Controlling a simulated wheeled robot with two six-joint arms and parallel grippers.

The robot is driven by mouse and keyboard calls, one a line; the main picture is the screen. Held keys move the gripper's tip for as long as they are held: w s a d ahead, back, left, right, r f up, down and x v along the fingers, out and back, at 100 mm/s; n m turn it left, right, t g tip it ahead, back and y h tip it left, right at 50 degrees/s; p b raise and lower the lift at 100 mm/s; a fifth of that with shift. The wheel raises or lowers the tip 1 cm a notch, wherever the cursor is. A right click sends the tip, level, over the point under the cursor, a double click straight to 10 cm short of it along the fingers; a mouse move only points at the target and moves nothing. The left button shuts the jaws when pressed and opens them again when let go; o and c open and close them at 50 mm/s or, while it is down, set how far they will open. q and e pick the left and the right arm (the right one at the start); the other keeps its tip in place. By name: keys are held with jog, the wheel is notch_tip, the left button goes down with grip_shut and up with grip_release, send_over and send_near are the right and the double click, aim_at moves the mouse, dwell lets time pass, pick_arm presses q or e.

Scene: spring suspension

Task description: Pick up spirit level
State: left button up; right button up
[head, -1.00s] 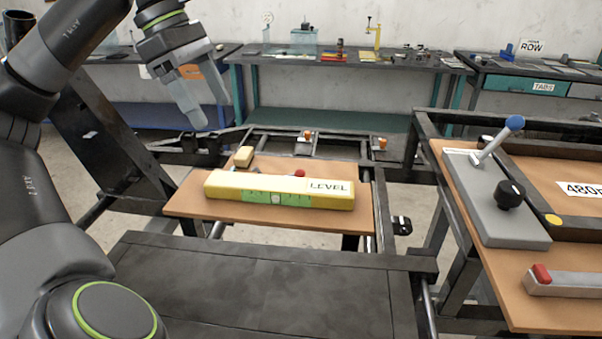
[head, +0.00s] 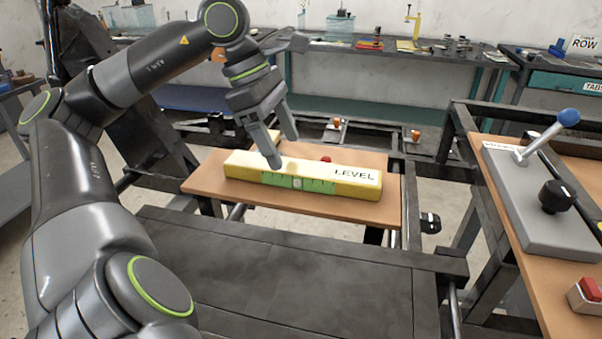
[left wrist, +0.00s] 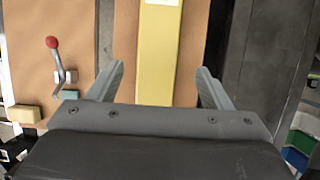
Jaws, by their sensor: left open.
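The spirit level (head: 345,190) is a long yellow bar with a green vial window and the word LEVEL. It lies on a wooden board in the middle of the head view. My left gripper (head: 283,154) is open above the level's left part, with one finger in front of its top edge. In the left wrist view, the level (left wrist: 157,55) runs between the two spread fingers of the left gripper (left wrist: 160,88), with a gap on each side. Whether the fingers reach down beside the level cannot be told. My right gripper is not in view.
The wooden board (head: 230,192) sits on a dark metal frame. A lever with a red knob (left wrist: 52,42) stands beside the level. A grey control panel with a blue-knobbed lever (head: 568,117) is at the right. A dark flat surface (head: 300,270) lies in front.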

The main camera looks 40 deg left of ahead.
aim_at(300, 166)
pick_arm(q)
jog(key=shift+w+d+f+p, duration=0.25)
jog(key=shift+d+f+p, duration=0.1)
jog(key=shift+p, duration=0.05)
jog(key=shift+w+d+f+p, duration=0.4)
jog(key=shift+f, duration=0.2)
jog(key=shift+x, duration=1)
jog(key=shift+f, duration=0.35)
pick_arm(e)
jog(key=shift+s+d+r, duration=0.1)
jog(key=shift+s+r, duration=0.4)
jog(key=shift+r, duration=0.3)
pick_arm(q)
jog(key=c, duration=1.3)
jog(key=shift+r, duration=0.1)
